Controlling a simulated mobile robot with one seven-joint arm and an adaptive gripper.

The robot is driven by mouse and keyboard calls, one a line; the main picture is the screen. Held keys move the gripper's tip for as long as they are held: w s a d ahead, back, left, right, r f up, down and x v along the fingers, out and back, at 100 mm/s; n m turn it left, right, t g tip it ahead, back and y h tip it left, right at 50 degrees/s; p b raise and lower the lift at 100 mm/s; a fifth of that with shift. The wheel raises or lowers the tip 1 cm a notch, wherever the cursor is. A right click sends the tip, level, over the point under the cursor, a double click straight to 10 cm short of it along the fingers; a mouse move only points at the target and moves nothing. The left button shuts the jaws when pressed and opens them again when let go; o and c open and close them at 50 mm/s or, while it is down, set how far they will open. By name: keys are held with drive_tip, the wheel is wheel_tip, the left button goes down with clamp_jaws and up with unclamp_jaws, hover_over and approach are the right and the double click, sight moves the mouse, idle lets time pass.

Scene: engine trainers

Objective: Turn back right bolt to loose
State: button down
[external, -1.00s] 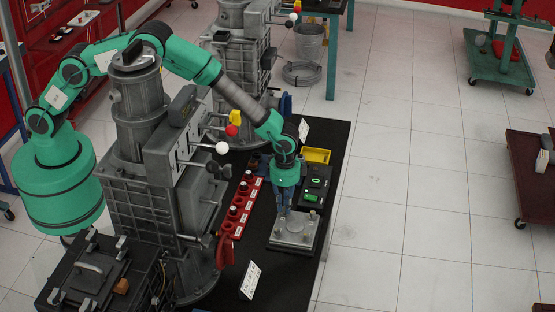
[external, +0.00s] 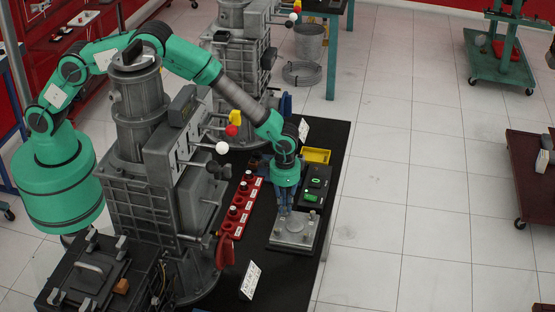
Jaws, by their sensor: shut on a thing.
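A grey metal plate fixture (external: 297,234) with a round piece and small bolts on top sits on the black bench, right of the engine trainer. My gripper (external: 285,212) points down at the plate's far left corner, as seen in the external view. Its fingers are shut on a bolt there. The fingers hide that bolt, so its turn and seating cannot be seen. The other bolts are too small to tell loose from tight.
A white card (external: 250,280) stands in front. The grey engine trainer (external: 150,190) rises at left.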

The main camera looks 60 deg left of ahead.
sight(285, 207)
drive_tip(key=shift+r, duration=0.1)
drive_tip(key=c, duration=1.7)
unclamp_jaws()
wheel_tip(285, 207, up, 12)
drive_tip(key=shift+f, duration=0.1)
drive_tip(key=shift+w, duration=0.1)
